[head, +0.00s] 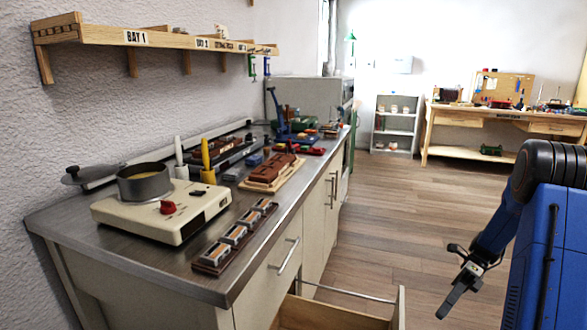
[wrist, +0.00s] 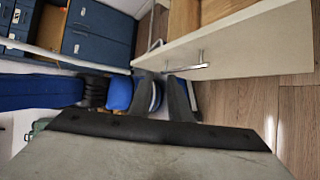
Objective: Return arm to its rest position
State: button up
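My arm is blue and black at the right of the head view, folded downward. My gripper (head: 452,302) hangs over the wooden floor, to the right of the open drawer (head: 335,315) and apart from it. In the wrist view my gripper (wrist: 163,80) shows two grey fingers with a gap between them and nothing held. The drawer's cream front (wrist: 245,45) with its metal handle (wrist: 200,66) lies beyond the fingertips.
A steel-topped counter (head: 120,268) runs along the left with a hot plate and pot (head: 145,182), a tray of blocks (head: 235,236) and tools. The open drawer juts into the aisle. A workbench (head: 480,115) stands at the back. The floor (head: 380,220) between is clear.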

jog(key=s+a+r+n+t+h, duration=0.2)
jog(key=s+a+r+n+h, duration=0.1)
jog(key=s+a+r+n, duration=0.25)
jog(key=s+a+r+n+t+h, duration=0.1)
jog(key=s+a+r+n+h, duration=0.2)
jog(key=a+r+n, duration=0.4)
jog(key=s+a+r+n+t+h, duration=0.1)
jog(key=s+r+n+t+h, duration=0.1)
jog(key=s+n, duration=0.4)
jog(key=s+a+r+n+t+h, duration=0.2)
jog(key=s+r+n+t, duration=0.2)
jog(key=s, duration=0.5)
jog(key=shift+a+r+n+t, duration=0.35)
jog(key=shift+n+t, duration=1.05)
jog(key=shift+n, duration=0.35)
jog(key=shift+d, duration=0.1)
